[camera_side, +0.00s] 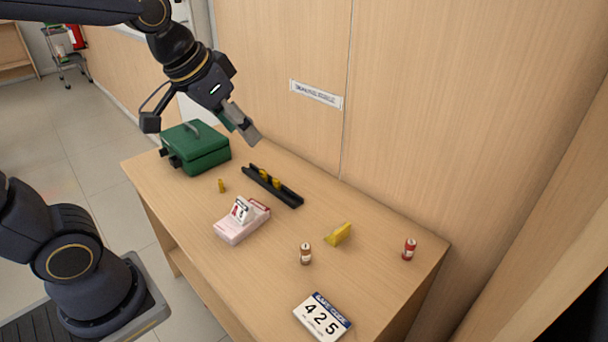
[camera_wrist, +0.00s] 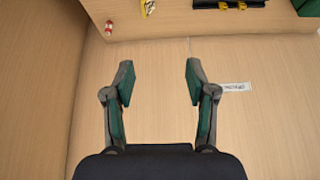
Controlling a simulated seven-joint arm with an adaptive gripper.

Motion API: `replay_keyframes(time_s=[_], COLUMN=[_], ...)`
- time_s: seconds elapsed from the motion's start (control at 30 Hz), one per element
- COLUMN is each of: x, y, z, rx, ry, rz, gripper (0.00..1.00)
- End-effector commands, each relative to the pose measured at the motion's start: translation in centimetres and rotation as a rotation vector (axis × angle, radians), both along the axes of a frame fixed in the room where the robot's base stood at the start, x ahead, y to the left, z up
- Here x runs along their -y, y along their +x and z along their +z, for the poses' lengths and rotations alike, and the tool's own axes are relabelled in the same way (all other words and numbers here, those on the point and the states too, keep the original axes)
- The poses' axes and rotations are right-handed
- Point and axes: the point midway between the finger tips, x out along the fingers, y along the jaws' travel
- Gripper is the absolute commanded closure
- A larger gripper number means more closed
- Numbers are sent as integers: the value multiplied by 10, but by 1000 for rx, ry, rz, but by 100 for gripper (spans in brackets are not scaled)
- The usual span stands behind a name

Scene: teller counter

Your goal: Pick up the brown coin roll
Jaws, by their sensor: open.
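The brown coin roll (camera_side: 305,253) stands upright on the front part of the wooden counter, with a pale band around it. It does not show in the wrist view. My gripper (camera_side: 248,133) is high above the back of the counter in the side view, far up and to the left of the brown roll. In the wrist view my gripper (camera_wrist: 158,82) is open, with its two fingers wide apart and nothing between them. The wrist view faces mostly the wooden wall panel.
A red roll (camera_side: 409,250) stands at the right, a yellow block (camera_side: 338,234) nearer the brown roll. A pink card holder (camera_side: 242,222), a number sign (camera_side: 322,317), a black tray (camera_side: 290,196), a small yellow piece (camera_side: 221,186) and a green box (camera_side: 196,148) are also on the counter (camera_side: 270,275).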

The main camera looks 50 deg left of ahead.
Motion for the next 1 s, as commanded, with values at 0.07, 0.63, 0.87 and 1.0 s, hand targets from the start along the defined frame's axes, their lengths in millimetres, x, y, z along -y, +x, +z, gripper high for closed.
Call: replay_keyframes(time_s=[0.07, 0.63, 0.87, 1.0], x=[6, 40, 41, 41], y=[35, 113, 110, 110], z=[-18, -216, -257, -291], rx=[-66, -495, -511, -510], ry=[5, 28, 30, 29], rz=[-18, -100, -103, -102], gripper=[44, 44, 44, 44])
